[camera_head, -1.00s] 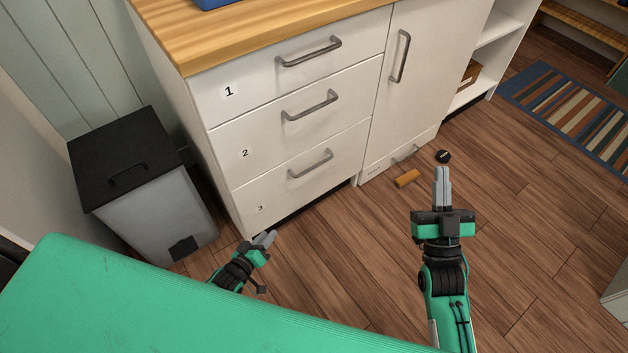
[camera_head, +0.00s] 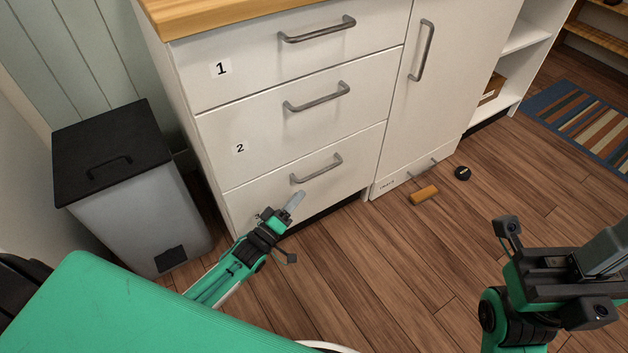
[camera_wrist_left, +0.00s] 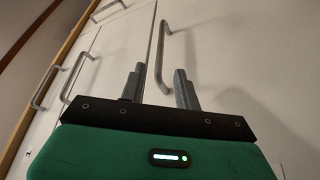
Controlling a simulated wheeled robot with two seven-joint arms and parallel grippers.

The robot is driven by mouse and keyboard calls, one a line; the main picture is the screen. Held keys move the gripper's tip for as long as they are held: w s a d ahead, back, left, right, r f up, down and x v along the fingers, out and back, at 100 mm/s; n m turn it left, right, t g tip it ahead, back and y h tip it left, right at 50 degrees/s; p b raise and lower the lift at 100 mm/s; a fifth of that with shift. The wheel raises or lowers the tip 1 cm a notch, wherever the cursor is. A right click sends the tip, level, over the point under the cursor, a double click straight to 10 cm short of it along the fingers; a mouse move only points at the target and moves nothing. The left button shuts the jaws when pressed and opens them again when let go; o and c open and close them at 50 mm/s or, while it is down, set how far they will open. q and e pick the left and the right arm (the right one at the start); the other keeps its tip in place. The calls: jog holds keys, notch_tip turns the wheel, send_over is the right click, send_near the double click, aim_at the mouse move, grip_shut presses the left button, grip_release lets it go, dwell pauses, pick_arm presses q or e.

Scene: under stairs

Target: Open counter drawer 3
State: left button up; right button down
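Counter drawer 3 (camera_head: 255,195) is the lowest white drawer, closed and flush with the front. Its grey bar handle (camera_head: 317,170) is clear in the head view; its number label is hidden behind my left arm. My left gripper (camera_head: 294,202) is just below and left of this handle. In the left wrist view my left gripper (camera_wrist_left: 160,88) has its fingers apart and empty. A handle that looks like drawer 3's (camera_wrist_left: 164,60) appears between and beyond the fingertips, not gripped. My right gripper (camera_head: 606,252) is at the right, away from the counter; its finger gap is unclear.
Drawers 1 (camera_head: 245,65) and 2 (camera_head: 255,125) above are closed. A grey bin with a black lid (camera_head: 115,155) stands left of the counter. An orange-brown block (camera_head: 424,195) and a black round object (camera_head: 462,173) lie on the floor. Wooden floor is open in front.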

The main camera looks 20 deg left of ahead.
aim_at(313, 176)
pick_arm(q)
jog(key=b+x, duration=0.2)
jog(key=x, duration=0.6)
jog(key=shift+w, duration=0.25)
grip_shut()
dwell(1.0)
